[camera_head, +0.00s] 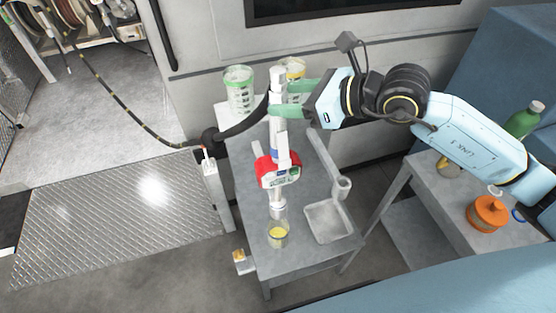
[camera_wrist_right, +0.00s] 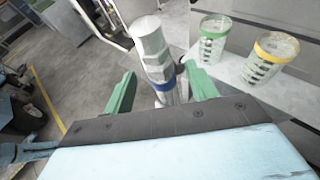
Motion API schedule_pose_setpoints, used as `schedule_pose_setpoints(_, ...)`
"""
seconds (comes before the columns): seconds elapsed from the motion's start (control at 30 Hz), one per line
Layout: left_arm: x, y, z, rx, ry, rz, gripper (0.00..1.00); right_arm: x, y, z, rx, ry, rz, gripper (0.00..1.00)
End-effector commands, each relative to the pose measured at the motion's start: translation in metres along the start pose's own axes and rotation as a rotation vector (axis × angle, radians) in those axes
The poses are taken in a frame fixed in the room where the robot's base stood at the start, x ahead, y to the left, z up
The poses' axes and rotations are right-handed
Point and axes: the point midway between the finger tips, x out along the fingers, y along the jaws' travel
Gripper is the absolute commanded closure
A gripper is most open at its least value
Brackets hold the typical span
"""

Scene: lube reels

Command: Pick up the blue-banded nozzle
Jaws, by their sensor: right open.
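The blue-banded nozzle (camera_head: 276,126) stands upright over the grey metal stand in the head view, with a red-and-white metering body (camera_head: 278,170) lower on it. Its grey-white upper end and part of a blue band show in the right wrist view (camera_wrist_right: 153,50). My right gripper (camera_head: 281,98) reaches in from the right, its green fingers on either side of the nozzle's upper part. In the right wrist view the open gripper (camera_wrist_right: 160,88) has the nozzle between its fingers, with gaps visible. I cannot tell whether either finger touches it. My left gripper is not in view.
A green-rimmed container (camera_head: 239,90) and a yellow-rimmed container (camera_head: 293,68) stand behind the nozzle. A clear cup with yellow contents (camera_head: 278,236) is below its tip. A black hose (camera_head: 240,128) runs left. A side table (camera_head: 436,190) at right holds an orange can (camera_head: 487,214).

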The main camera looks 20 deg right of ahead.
Motion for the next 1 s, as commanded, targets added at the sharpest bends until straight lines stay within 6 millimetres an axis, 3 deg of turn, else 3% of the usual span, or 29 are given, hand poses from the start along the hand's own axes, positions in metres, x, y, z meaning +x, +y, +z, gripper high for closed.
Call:
schedule_pose_setpoints(0.13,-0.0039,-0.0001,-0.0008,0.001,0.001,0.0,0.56,0.0134,-0.0002,0.0013,0.0,-0.001,0.0,0.43)
schedule_pose_setpoints(0.37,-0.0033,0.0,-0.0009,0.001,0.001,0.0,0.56,0.015,-0.0004,0.0,-0.002,-0.001,-0.001,0.43)
schedule_pose_setpoints(0.8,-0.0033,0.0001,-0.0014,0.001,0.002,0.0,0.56,0.0146,-0.0004,0.0001,-0.001,-0.001,-0.001,0.99)
schedule_pose_setpoints(1.0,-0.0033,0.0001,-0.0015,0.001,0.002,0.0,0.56,0.0145,-0.0004,0.0002,-0.001,-0.001,-0.001,1.0)
